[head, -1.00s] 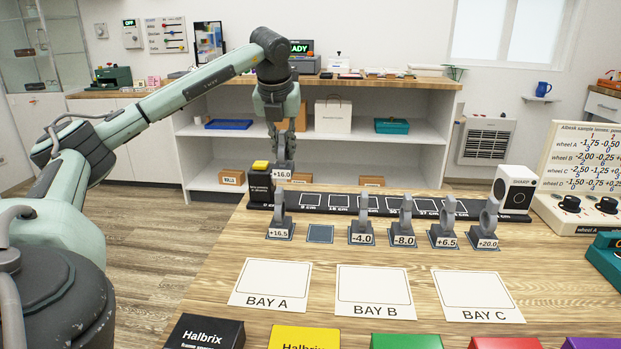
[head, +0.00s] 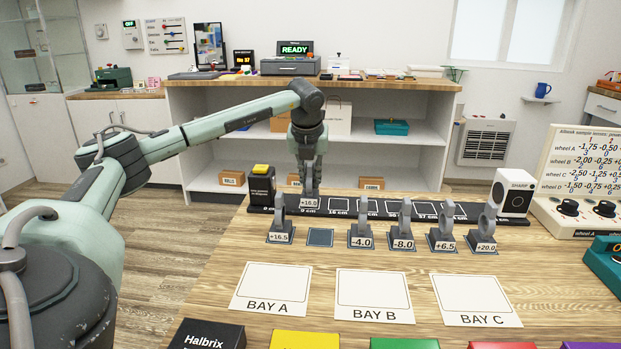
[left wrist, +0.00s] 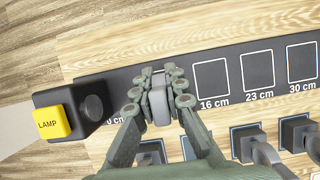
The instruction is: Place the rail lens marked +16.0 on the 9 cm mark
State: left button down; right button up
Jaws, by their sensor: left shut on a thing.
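The rail lens marked +16.0 (head: 309,202) is upright in my left gripper (head: 308,162), at the stretch of the black rail (head: 375,211) between 0 cm and 16 cm. In the left wrist view my left gripper (left wrist: 158,90) has its fingers on both sides of the grey lens (left wrist: 159,105). The lens covers the place left of the 16 cm square (left wrist: 211,76); the 9 cm mark is largely hidden. I cannot tell whether the lens base touches the rail. My right gripper is not in view.
A black lamp box with a yellow top (head: 261,182) stands at the rail's left end, a SHARP box (head: 513,192) at its right end. Lenses +16.5 (head: 281,236), -4.0 (head: 361,241) and several others stand in front, with one empty pad (head: 320,237). Bay cards lie nearer.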

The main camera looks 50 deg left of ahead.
pick_arm(q)
jog(key=shift+f, duration=0.15)
jog(key=c, duration=1.6)
grip_release()
jog(key=v, duration=1.2)
